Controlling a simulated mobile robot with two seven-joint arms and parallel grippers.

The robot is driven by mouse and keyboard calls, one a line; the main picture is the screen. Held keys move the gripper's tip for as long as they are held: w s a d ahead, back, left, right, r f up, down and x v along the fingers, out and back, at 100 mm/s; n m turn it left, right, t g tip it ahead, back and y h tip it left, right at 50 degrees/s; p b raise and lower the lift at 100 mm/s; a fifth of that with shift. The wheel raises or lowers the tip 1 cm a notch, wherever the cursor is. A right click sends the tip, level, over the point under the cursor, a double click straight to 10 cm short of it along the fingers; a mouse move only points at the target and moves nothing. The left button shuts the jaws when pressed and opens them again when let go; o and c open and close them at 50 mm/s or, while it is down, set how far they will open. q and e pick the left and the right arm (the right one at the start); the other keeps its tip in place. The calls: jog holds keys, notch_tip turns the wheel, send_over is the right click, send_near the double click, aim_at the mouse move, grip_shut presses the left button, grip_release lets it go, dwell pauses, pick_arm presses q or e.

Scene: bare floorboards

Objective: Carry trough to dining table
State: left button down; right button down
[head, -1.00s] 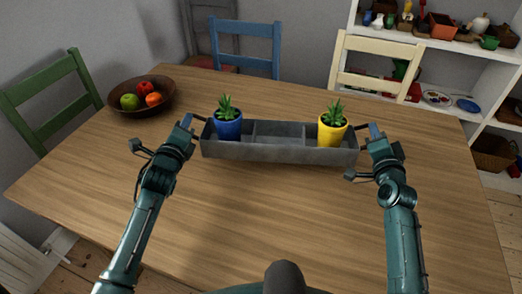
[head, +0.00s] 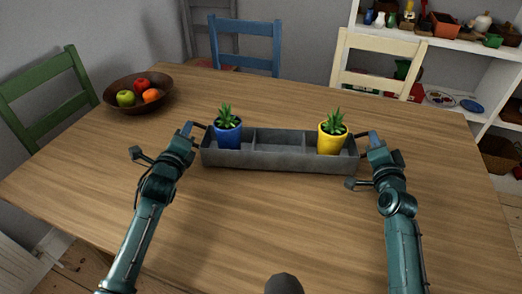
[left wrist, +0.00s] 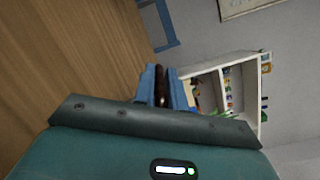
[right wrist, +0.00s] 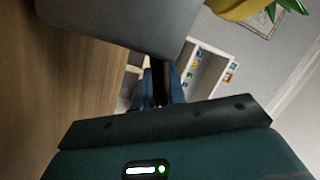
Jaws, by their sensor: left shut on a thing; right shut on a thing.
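The grey trough (head: 277,158) is level over the middle of the wooden dining table (head: 245,225); I cannot tell for sure whether its base touches the top. A blue pot (head: 229,136) with a green plant stands in its left compartment, a yellow pot (head: 332,142) with a plant in its right one. The middle compartment is empty. My left gripper (head: 191,130) is shut on the trough's left end handle, and my right gripper (head: 368,140) on its right end handle. In the right wrist view the trough's end (right wrist: 125,25) shows above the fingers.
A brown bowl of fruit (head: 112,98) stands at the table's back left. A green chair (head: 45,100), a blue chair (head: 245,48) and a cream chair (head: 378,65) stand around the table. A white shelf (head: 465,70) is at the back right. The table's front is clear.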

pick_arm(q)
jog(key=c, duration=1.4)
grip_release()
jog(key=shift+c, duration=0.2)
pick_arm(e)
jog(key=c, duration=1.4)
grip_release()
jog(key=shift+c, duration=0.2)
pick_arm(q)
jog(key=s, duration=1.2)
pick_arm(e)
jog(key=shift+s, duration=0.1)
jog(key=s, duration=1.1)
jog(key=shift+s, duration=0.45)
